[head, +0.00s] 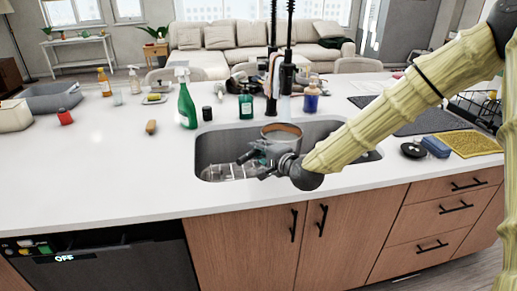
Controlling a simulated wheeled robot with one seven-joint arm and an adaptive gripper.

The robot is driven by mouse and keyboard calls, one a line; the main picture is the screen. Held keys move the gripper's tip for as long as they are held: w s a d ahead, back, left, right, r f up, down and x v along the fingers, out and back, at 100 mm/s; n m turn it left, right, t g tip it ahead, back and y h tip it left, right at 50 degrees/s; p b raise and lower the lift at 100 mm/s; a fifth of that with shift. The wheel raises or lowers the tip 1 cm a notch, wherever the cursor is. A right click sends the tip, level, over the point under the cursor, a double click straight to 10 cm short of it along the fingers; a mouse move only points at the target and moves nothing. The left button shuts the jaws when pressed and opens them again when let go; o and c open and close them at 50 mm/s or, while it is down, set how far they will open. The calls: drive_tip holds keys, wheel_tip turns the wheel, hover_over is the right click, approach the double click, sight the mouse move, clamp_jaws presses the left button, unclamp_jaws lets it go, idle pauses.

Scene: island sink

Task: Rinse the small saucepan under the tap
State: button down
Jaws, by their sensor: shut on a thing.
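The small saucepan (281,141) is grey with a brownish inside. It is over the sink (213,150), near its middle, with its open top facing up. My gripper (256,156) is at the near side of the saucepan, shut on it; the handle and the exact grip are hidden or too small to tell. The tall black tap (288,76) stands behind the sink, just above and beyond the saucepan. I cannot tell if water is running.
A blue sponge (436,147) and a dark mat (428,121) lie to the right. The left front counter (90,170) is clear.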

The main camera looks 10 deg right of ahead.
sight(265, 135)
drive_tip(key=shift+w+d+f+b, duration=0.45)
drive_tip(key=shift+w+d, duration=0.25)
drive_tip(key=shift+w, duration=1.5)
drive_tip(key=shift+w+d+f+b, duration=0.35)
drive_tip(key=shift+w+d+f, duration=0.25)
drive_tip(key=shift+w, duration=1.55)
drive_tip(key=shift+w+d+f+b, duration=0.4)
drive_tip(key=shift+w+d, duration=0.4)
drive_tip(key=shift+w, duration=1.4)
drive_tip(key=shift+d, duration=0.2)
drive_tip(key=shift+s+d, duration=0.15)
drive_tip(key=shift+d, duration=0.2)
drive_tip(key=shift+s, duration=0.1)
drive_tip(key=s+a, duration=0.2)
drive_tip(key=s, duration=0.5)
drive_tip(key=shift+s+a+p, duration=0.2)
drive_tip(key=shift+s+p, duration=0.05)
drive_tip(key=shift+p, duration=0.05)
